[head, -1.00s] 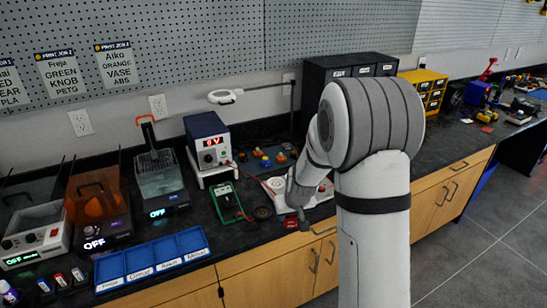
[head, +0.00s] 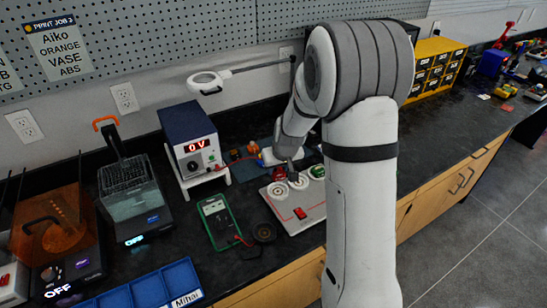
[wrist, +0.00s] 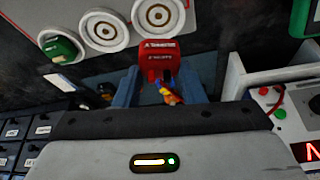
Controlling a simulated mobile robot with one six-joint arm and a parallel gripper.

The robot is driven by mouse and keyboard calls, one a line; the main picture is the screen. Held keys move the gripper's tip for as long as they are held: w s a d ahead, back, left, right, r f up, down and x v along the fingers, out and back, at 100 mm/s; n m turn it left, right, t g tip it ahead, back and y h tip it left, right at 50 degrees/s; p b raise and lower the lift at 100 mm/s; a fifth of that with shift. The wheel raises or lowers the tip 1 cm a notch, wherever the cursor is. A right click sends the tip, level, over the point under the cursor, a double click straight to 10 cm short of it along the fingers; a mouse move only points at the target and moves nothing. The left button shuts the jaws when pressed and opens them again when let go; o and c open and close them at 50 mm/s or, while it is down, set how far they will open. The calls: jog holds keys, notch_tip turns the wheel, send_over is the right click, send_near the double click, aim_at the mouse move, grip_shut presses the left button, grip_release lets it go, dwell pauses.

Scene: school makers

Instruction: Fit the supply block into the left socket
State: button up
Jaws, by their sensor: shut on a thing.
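My gripper (wrist: 160,84) is shut on a red block (wrist: 158,52), which sits between its blue-grey fingertips and has small white lettering that I cannot read surely. The red block also shows in the head view (head: 278,173). The white board (head: 290,222) carries a row of round white sockets. The left socket (head: 279,190) and the middle socket (head: 298,181) look empty. A green piece (head: 318,171) sits at the right one. In the wrist view, turned round, the left socket (wrist: 158,12) lies just beyond the block, apart from it.
A power supply (head: 190,140) on a white stand and a green multimeter (head: 218,220) are left of the board. A magnifier lamp (head: 207,82) reaches over behind. Small coloured parts (head: 253,148) lie on a mat behind.

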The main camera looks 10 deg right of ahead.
aim_at(279, 179)
jog(key=shift+f+b, duration=1.9)
jog(key=shift+f, duration=0.95)
jog(key=shift+s+b, duration=0.1)
jog(key=shift+b, duration=0.3)
jog(key=shift+f+b, duration=0.6)
jog(key=shift+b, duration=0.05)
jog(key=o, duration=0.7)
jog(key=shift+p+v, duration=2.65)
jog(key=shift+v, duration=2.95)
